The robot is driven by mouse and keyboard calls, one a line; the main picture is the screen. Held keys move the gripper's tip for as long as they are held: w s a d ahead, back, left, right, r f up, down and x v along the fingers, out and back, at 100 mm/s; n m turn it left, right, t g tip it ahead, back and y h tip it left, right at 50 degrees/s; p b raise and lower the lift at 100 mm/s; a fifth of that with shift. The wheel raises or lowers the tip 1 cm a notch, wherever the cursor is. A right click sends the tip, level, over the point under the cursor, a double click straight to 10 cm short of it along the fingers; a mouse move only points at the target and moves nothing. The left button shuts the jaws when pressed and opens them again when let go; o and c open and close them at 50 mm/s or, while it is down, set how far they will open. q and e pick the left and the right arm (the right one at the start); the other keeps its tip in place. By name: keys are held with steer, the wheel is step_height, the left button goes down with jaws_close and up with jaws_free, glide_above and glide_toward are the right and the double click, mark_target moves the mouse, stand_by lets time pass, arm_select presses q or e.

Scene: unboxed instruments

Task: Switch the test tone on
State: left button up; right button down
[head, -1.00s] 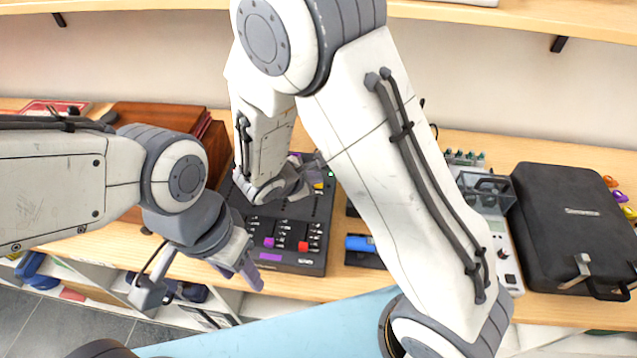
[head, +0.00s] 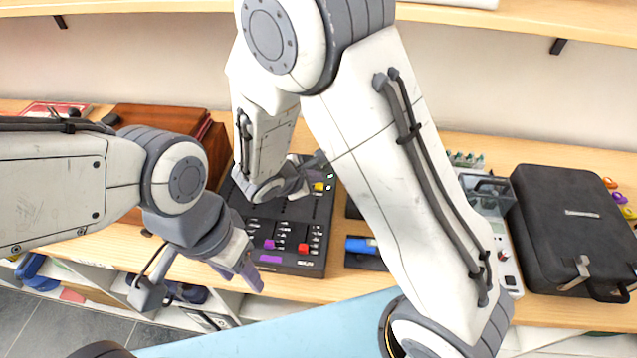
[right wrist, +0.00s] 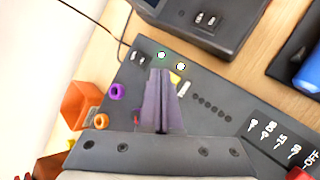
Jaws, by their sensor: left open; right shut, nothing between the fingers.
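A black control console (head: 290,262) lies on the wooden table. It has rows of small white-marked controls, a purple and a red slider cap, and a yellow part (head: 319,187). My right gripper (head: 317,174) is shut and empty over the console's far part, partly hidden by its arm. The fingers partly cover the yellow part (right wrist: 175,78); contact cannot be told. My left gripper (head: 250,278) is open and empty near the table's front edge.
A wooden box (head: 160,118) stands behind my left arm. A blue cylinder (head: 360,244) in a dark holder lies right of the console. A grey instrument (head: 507,262) and a black case (head: 570,225) stand further right. A shelf (head: 500,22) runs above.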

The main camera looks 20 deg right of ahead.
step_height(320, 180, up, 6)
steer(key=p, duration=0.4)
stand_by(0.4)
stand_by(0.3)
steer(key=s+a+r+m+g+y, duration=0.2)
steer(key=s+r+m, duration=0.1)
steer(key=s, duration=0.5)
steer(key=s+a+r+m+g+y, duration=0.2)
steer(key=s+a+m+y, duration=0.1)
steer(key=s, duration=0.5)
steer(key=s+a+r+m+g+y, duration=0.2)
steer(key=s+r+m, duration=0.1)
steer(key=s, duration=0.5)
steer(key=shift+a+r+m+y, duration=0.3)
steer(key=shift+a+m+y, duration=0.1)
steer(key=shift+m, duration=0.3)
steer(key=shift+d, duration=0.1)
